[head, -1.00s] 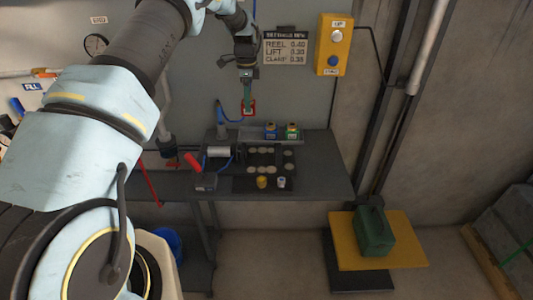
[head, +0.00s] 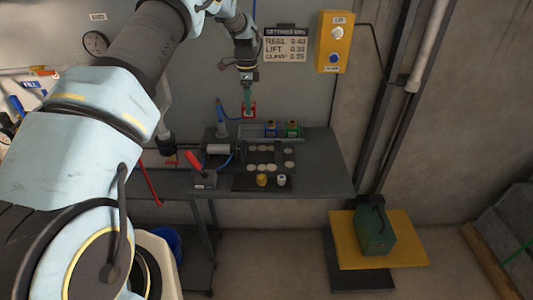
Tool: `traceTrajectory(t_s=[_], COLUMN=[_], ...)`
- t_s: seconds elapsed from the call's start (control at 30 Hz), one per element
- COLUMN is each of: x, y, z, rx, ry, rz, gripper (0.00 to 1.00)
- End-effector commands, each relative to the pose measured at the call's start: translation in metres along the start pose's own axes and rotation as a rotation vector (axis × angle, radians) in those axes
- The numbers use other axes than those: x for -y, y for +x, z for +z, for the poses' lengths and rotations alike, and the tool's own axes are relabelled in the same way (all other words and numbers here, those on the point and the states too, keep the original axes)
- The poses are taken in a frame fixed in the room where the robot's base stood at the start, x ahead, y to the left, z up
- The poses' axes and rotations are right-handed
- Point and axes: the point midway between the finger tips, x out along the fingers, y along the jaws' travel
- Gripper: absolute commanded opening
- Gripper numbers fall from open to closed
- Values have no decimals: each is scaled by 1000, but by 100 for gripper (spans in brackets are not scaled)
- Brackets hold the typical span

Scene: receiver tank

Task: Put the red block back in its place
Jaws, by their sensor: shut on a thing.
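My gripper (head: 248,109) hangs over the back of the dark workbench (head: 325,175), its fingers pointing down. No place clearly marked for the block can be made out.
Blue (head: 270,130) and green (head: 292,129) containers stand by the tray. A dark plate with several pale discs (head: 264,168), a yellow cup (head: 262,180) and a red-handled device (head: 195,161) are on the bench. A yellow control box (head: 334,42) is on the wall.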

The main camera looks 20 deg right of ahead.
Motion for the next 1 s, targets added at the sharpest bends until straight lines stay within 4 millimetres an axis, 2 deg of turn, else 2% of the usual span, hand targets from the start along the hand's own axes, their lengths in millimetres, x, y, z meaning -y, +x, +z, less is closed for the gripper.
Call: traceTrajectory(t_s=[1.0], x=[0], y=[50], z=[0], rx=[0], ry=[0], rz=[-1], gripper=[0])
